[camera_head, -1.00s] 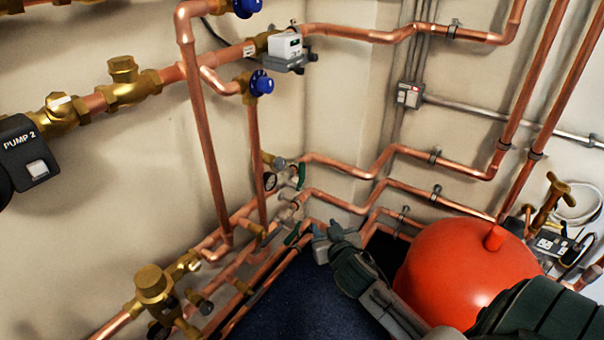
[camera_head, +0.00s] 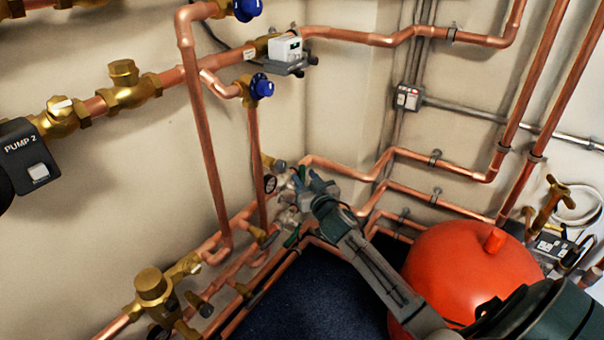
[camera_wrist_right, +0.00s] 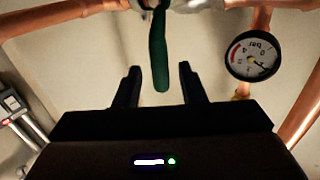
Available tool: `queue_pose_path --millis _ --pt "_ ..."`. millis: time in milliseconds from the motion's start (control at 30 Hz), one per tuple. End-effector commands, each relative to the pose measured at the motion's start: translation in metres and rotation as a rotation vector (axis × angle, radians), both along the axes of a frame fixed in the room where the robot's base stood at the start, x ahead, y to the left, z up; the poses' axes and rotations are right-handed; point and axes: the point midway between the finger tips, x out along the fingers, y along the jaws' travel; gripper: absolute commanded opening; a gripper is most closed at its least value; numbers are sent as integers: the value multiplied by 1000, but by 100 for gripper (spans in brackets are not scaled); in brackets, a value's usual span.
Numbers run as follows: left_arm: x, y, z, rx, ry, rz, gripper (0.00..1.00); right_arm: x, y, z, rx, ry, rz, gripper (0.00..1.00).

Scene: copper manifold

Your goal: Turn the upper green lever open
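The upper green lever (camera_head: 301,172) sits on a valve in the corner pipework, partly hidden by my right gripper (camera_head: 307,177). In the right wrist view the green lever (camera_wrist_right: 158,55) hangs from its valve at the top, with its free end between the two fingers of my right gripper (camera_wrist_right: 159,69). The fingers are apart, with a visible gap on each side of the lever. A lower green lever (camera_head: 291,238) shows below in the head view. My left gripper is not in view.
A pressure gauge (camera_wrist_right: 253,55) is close to the right finger in the wrist view. Copper pipes (camera_head: 385,158) run along both walls around the corner. Dark floor (camera_head: 300,300) lies clear in front.

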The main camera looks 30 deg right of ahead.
Motion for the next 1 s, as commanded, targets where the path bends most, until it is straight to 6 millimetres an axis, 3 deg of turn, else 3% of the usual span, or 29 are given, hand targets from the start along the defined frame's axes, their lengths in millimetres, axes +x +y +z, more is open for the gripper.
queue_pose_path --millis 200,567,767,1000 --pt "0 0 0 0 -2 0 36 24 -5 0 0 0 0 37" --pt "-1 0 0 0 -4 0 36 28 -5 0 0 1 0 37" --pt "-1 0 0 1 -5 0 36 28 -5 0 -1 1 0 0" --pt "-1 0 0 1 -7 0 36 28 -5 0 -1 0 0 0"
